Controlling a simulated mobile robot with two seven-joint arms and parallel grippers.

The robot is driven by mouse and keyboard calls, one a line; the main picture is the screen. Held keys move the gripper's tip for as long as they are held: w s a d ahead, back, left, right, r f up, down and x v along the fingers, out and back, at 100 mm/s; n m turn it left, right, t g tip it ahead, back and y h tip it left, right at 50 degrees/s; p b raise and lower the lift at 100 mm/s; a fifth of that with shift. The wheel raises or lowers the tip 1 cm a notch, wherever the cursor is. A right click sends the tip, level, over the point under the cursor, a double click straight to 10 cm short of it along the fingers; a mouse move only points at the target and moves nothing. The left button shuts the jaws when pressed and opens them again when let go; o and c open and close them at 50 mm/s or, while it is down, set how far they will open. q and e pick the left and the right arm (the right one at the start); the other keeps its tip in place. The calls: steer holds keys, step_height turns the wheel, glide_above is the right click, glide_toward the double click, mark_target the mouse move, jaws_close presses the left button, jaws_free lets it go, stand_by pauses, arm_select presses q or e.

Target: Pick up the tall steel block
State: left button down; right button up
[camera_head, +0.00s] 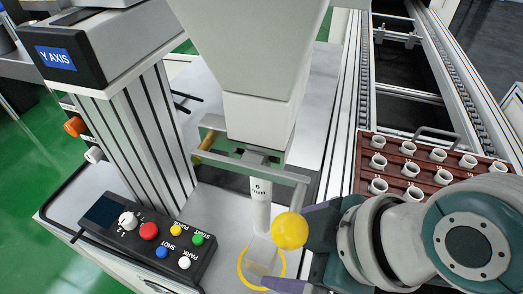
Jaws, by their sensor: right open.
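The tall steel block (261,252) is a pale grey upright piece at the bottom centre, inside a yellow ring marked on the white machine bed. It stands below the white cylinder labelled "6 mm" (261,190). My right gripper (287,246) comes in from the right with its purple-tipped fingers apart. One fingertip is behind the yellow ball and one is lower, near the block's right side; I cannot tell whether either touches it. A yellow ball (289,230) covers part of the space between block and gripper. My left gripper is not in view.
A large white machine head (250,60) hangs above the block, with a grey bar beneath it. A black control box (150,240) with coloured buttons stands to the left.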

mark_target(264, 252)
steer(key=b+x, duration=0.1)
steer(key=x, duration=0.5)
steer(key=shift+f, duration=0.35)
steer(key=shift+c, duration=0.4)
jaws_close()
